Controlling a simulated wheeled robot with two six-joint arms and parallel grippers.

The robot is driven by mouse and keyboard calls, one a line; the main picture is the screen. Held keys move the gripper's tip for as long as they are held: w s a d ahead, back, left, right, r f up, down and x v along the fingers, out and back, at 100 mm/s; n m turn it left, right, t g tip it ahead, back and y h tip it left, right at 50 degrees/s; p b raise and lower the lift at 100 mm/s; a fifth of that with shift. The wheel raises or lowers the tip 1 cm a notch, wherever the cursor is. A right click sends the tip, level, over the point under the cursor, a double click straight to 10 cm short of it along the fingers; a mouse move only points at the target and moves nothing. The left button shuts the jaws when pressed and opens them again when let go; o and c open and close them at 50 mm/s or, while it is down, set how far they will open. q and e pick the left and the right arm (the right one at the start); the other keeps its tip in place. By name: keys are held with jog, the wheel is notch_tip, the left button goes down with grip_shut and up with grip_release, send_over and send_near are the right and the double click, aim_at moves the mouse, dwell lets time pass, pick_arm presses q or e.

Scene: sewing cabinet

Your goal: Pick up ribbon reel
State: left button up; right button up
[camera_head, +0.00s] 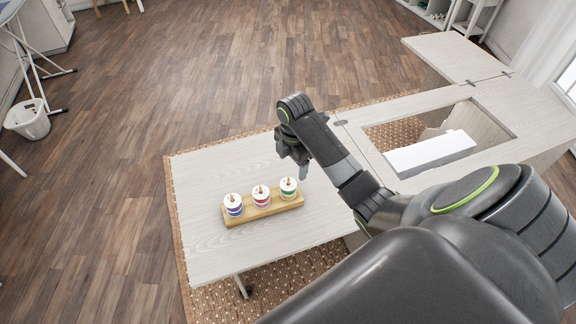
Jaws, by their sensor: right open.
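Three ribbon reels stand in a row on a wooden holder (240,218) on the light wooden table leaf. The left reel (233,206) has a purple-blue band, the middle reel (261,196) a red-pink band, and the right reel (288,188) a green band. All have white tops with a peg end showing. My right gripper (303,172) is open, pointing down just above and behind the green reel, apart from it as far as I can tell. Its fingers are small and partly hidden by the wrist. My left gripper is not in view.
The cabinet top (400,110) to the right has a rectangular opening with a white panel (430,152) in it. The leaf (205,170) is clear behind and left of the holder. A white basket (27,119) stands on the floor at far left.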

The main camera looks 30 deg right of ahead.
notch_tip(320, 180, up, 5)
jog(key=w+n, duration=0.2)
jog(key=n, duration=0.1)
jog(key=b, duration=1.2)
send_near(288, 183)
jog(key=f, duration=0.5)
jog(key=shift+w+d+f, duration=0.25)
jog(key=shift+w, duration=0.1)
notch_tip(288, 183, down, 5)
jog(key=b, duration=0.4)
jog(key=shift+f, duration=0.1)
jog(key=shift+c, duration=0.4)
jog(key=c, duration=1)
